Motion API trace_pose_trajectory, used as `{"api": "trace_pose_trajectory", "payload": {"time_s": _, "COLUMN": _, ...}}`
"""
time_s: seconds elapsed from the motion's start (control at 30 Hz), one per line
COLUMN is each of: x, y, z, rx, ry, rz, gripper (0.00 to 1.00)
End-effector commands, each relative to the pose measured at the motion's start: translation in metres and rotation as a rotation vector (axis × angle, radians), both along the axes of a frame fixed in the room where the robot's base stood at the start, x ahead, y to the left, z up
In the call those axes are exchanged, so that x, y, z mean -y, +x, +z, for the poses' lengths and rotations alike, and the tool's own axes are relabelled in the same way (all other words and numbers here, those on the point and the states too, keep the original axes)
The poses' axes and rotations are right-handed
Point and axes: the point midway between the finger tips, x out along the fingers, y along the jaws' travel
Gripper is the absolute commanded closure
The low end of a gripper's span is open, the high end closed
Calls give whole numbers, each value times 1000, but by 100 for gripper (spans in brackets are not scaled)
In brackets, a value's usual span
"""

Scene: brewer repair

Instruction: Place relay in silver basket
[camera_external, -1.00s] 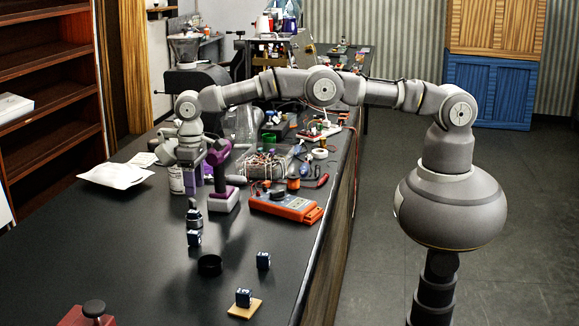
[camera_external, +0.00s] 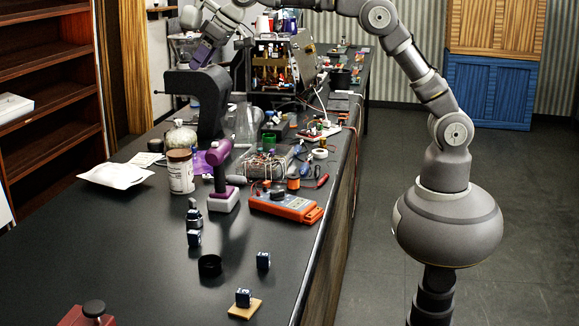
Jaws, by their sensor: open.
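I cannot tell which one the task means. A silver wire basket (camera_external: 262,168) holding wires and small parts sits mid-bench, behind the orange meter. My gripper (camera_external: 203,55) is open, high at the upper left, well above and behind the blocks and basket. It is small here, and I see nothing clearly held in it.
A purple and white tool (camera_external: 222,175), a white jar with a brown lid (camera_external: 180,171) and an orange meter (camera_external: 286,206) stand around the basket. A black ring-shaped cup (camera_external: 210,265) stands among the blocks. A dark machine (camera_external: 210,100) rises below my gripper.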

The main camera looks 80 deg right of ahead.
Motion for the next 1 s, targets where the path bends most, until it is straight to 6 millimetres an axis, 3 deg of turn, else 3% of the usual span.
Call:
{"api": "trace_pose_trajectory", "payload": {"time_s": 0.1, "x": 36, "y": -53, "z": 74, "rx": 210, "ry": 0, "rz": -14, "gripper": 48}}
{"api": "trace_pose_trajectory", "payload": {"time_s": 0.2, "x": 62, "y": -109, "z": 127, "rx": 378, "ry": -12, "rz": -27, "gripper": 48}}
{"api": "trace_pose_trajectory", "payload": {"time_s": 0.3, "x": 83, "y": -165, "z": 163, "rx": 522, "ry": -30, "rz": -40, "gripper": 48}}
{"api": "trace_pose_trajectory", "payload": {"time_s": 0.4, "x": 96, "y": -211, "z": 185, "rx": 630, "ry": -47, "rz": -52, "gripper": 48}}
{"api": "trace_pose_trajectory", "payload": {"time_s": 0.5, "x": 102, "y": -240, "z": 197, "rx": 697, "ry": -58, "rz": -60, "gripper": 48}}
{"api": "trace_pose_trajectory", "payload": {"time_s": 0.63, "x": 106, "y": -254, "z": 203, "rx": 729, "ry": -66, "rz": -64, "gripper": 48}}
{"api": "trace_pose_trajectory", "payload": {"time_s": 0.93, "x": 105, "y": -255, "z": 204, "rx": 730, "ry": -65, "rz": -64, "gripper": 48}}
{"api": "trace_pose_trajectory", "payload": {"time_s": 1.0, "x": 105, "y": -255, "z": 204, "rx": 730, "ry": -65, "rz": -64, "gripper": 34}}
